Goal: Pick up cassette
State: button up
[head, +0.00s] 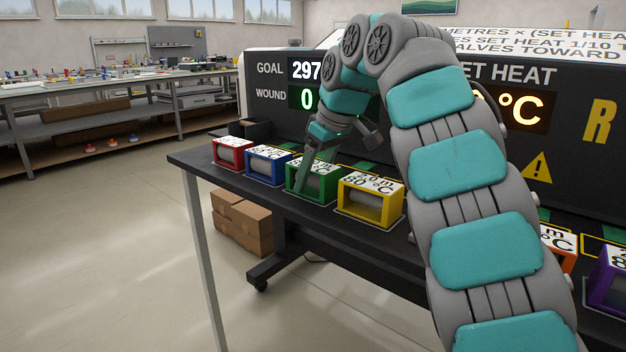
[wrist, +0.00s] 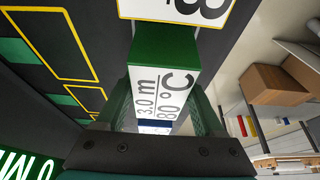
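A green cassette (head: 313,181) with a white label on top stands on the dark bench in a row of coloured cassettes. My gripper (head: 318,172) points down at it, with a finger in front of its near side. In the wrist view the green cassette (wrist: 163,55) is between the two fingers of my gripper (wrist: 163,92), its label reading 3.0 m, 80 °C. One finger is along each side, very close. I cannot tell whether they touch it. A yellow cassette (head: 371,203) is to its right; blue (head: 268,166) and red (head: 232,153) ones are to its left.
Orange (head: 568,262) and purple (head: 606,290) cassettes stand further right on the bench. A black display panel (head: 270,84) behind the row shows GOAL 297 and WOUND 0. Cardboard boxes (head: 243,222) sit on the floor under the bench (head: 222,176). The floor at left is clear.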

jog(key=c, duration=1)
jog(key=shift+r, duration=0.1)
